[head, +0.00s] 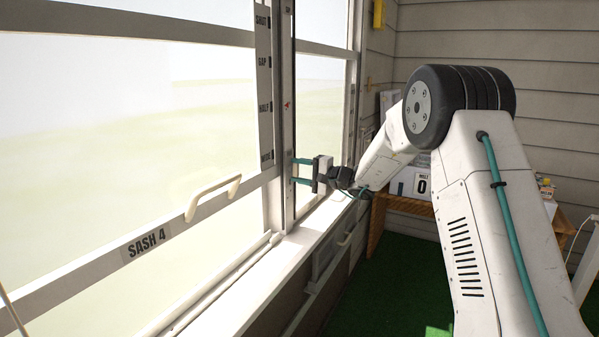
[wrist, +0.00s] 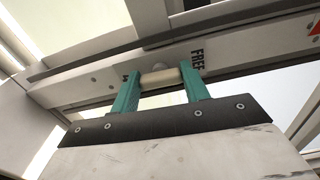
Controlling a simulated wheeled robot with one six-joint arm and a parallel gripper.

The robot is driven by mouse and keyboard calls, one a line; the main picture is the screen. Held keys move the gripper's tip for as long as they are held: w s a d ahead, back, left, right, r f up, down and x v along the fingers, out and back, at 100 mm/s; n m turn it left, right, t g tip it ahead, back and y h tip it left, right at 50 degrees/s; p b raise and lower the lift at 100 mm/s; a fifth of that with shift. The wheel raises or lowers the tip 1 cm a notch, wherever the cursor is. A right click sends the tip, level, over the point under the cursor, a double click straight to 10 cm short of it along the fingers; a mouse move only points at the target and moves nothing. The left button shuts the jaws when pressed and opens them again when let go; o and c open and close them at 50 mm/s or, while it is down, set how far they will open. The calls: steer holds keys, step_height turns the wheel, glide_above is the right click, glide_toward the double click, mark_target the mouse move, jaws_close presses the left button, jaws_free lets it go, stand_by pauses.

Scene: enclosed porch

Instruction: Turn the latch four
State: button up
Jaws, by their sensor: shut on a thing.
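The latch (wrist: 160,77) is a short cream bar on the pale window frame in the wrist view. My gripper (wrist: 159,73) has its two teal fingers at the two ends of this bar and is shut on it. The word "FREE" is printed on the frame just right of the bar, and another mark to the left is partly hidden by a finger. In the head view my gripper (head: 294,171) reaches the upright window post, and the latch is too small to make out there. The sash labelled "SASH 4" (head: 146,243) has a cream handle (head: 213,197).
A strip (head: 265,90) marked SHUT, GAP, HALF and WIDE runs up beside the post. The white sill (head: 262,268) lies below my gripper. Green floor lies open below.

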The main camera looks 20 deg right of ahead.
steer(key=shift+f+n, duration=0.1)
steer(key=shift+n, duration=0.3)
steer(key=o, duration=1)
steer(key=shift+d, duration=0.1)
steer(key=v, duration=0.7)
steer(key=shift+s+d, duration=0.2)
steer(key=shift+s, duration=0.15)
